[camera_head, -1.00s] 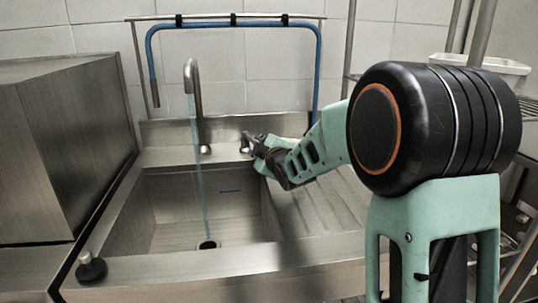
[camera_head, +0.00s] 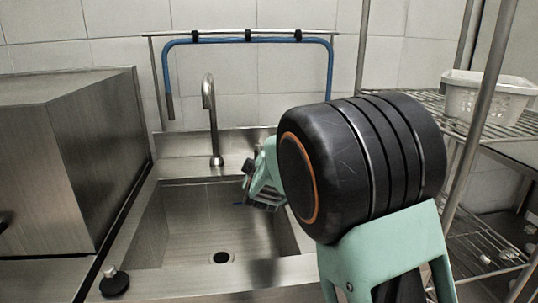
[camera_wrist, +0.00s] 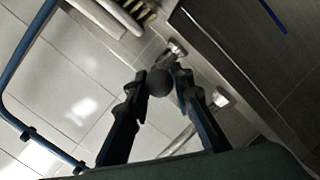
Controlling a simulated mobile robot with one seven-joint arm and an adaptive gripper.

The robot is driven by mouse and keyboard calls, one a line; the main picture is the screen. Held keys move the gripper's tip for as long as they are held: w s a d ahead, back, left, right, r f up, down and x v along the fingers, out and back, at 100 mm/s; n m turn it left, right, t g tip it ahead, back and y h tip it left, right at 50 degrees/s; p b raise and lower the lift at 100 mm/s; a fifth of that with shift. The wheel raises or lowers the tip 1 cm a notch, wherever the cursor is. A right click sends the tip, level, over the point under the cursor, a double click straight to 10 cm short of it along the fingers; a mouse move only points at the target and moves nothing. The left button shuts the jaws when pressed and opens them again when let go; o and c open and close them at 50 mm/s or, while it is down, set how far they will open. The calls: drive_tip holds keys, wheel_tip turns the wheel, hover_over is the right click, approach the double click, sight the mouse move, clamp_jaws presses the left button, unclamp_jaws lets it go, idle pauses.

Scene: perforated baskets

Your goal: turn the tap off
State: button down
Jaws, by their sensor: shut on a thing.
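The tap's curved metal spout (camera_head: 209,95) stands upright at the back of the steel sink (camera_head: 166,215). No water stream shows below it. My gripper (camera_head: 250,190) is to the right of the spout, over the back right of the basin, partly hidden by my arm. In the wrist view, its two fingers (camera_wrist: 162,92) are on either side of a dark round knob (camera_wrist: 160,82), shut on it. Metal fittings (camera_wrist: 220,97) show close behind the fingers. The handle's link to the tap is hidden in the head view.
A blue hose (camera_head: 250,40) hangs on a rail behind the sink. A steel cabinet (camera_head: 75,160) stands at left. A black knob (camera_head: 115,283) sits at the sink's front left. A wire shelf at right holds a white perforated basket (camera_head: 488,103).

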drive_tip(key=shift+a+h+p, duration=0.15)
drive_tip(key=shift+h+p, duration=0.15)
drive_tip(key=shift+p, duration=0.1)
idle(0.3)
drive_tip(key=c, duration=1.7)
unclamp_jaws()
drive_tip(key=shift+o, duration=0.2)
drive_tip(key=shift+s, duration=0.15)
drive_tip(key=v, duration=1.2)
